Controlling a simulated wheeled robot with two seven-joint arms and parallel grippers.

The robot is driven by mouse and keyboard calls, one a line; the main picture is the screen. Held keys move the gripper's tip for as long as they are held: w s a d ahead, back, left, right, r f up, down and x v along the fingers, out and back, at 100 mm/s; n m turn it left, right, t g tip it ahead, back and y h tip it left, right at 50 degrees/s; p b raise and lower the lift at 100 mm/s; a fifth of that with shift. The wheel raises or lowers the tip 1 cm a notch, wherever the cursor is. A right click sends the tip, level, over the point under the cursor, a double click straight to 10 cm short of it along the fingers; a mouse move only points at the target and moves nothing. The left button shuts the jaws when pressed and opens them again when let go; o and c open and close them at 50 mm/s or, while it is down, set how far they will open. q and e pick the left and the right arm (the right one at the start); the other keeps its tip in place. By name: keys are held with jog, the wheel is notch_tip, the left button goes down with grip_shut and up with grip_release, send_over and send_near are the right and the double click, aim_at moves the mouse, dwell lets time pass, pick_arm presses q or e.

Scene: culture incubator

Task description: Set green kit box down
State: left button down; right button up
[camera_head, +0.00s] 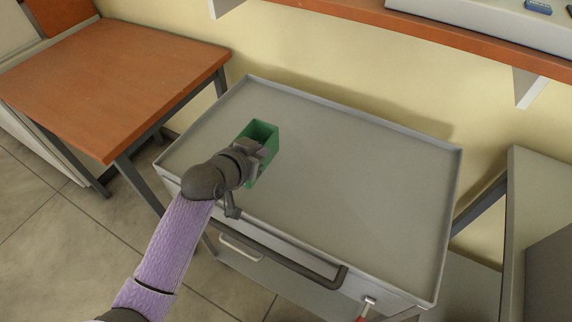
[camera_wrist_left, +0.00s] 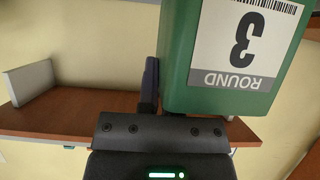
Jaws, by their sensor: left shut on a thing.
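My right gripper is not in view.
The cart top has a raised rim and is bare to the right of the box. A handle (camera_head: 290,262) runs along its front. An orange-brown table (camera_head: 110,80) stands at the left. A wall shelf (camera_head: 430,30) overhangs the back right. A grey cabinet (camera_head: 535,200) stands at the right.

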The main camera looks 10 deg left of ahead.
aim_at(265, 168)
pick_arm(q)
notch_tip(265, 168, down, 6)
jog(key=shift+f+b, duration=0.1)
jog(key=shift+b, duration=1.1)
jog(key=shift+f, duration=0.2)
jog(key=c, duration=0.8)
grip_release()
jog(key=shift+s+f, duration=0.1)
jog(key=shift+f, duration=0.05)
jog(key=shift+r+p, duration=0.35)
jog(key=shift+r, duration=0.1)
jog(key=p+v, duration=0.4)
jog(key=v, duration=0.8)
